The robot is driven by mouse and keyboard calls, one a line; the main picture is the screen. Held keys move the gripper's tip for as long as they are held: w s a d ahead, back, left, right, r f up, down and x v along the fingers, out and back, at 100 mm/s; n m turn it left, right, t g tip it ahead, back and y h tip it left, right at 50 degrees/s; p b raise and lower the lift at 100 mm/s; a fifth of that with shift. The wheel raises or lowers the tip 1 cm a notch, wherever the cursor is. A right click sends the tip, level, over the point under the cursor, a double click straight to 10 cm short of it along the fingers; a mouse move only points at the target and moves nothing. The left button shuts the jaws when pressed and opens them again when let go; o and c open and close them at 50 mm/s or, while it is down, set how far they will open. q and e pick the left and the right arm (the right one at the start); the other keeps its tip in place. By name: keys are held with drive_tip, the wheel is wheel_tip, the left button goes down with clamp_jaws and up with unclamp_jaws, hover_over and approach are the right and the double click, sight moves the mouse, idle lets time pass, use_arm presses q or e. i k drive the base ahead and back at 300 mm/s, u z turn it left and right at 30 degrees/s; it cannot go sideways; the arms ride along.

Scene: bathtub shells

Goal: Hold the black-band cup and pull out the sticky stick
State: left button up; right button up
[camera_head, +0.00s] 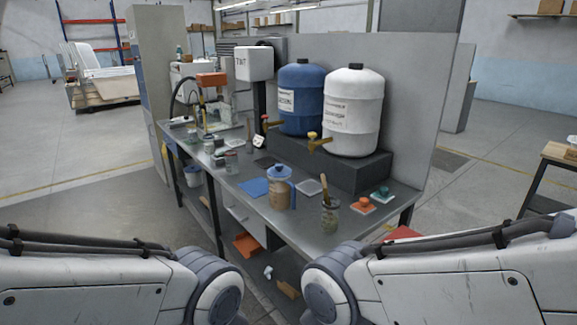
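A small grey cup or jar (330,219) stands upright at the near right part of the metal workbench (300,226). A brown stick (325,190) rises from its mouth, leaning slightly left. A dark band on the cup is too small to make out clearly. Another small jar (231,163) stands farther left on the bench; I cannot tell its band either. Only links of my two arms show at the bottom left and bottom right. Both grippers are out of view, and neither is seen at the cup.
A blue-lidded jug (280,188) stands left of the cup. Orange (364,204) and teal (381,193) knobbed pieces lie to its right. A blue drum (302,98) and a white drum (353,112) with taps stand behind on a dark riser (345,178). Bare bench lies in front of the jug.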

sight(327, 200)
drive_tip(key=u, duration=0.9)
drive_tip(key=i, duration=2.95)
drive_tip(key=z, duration=3.35)
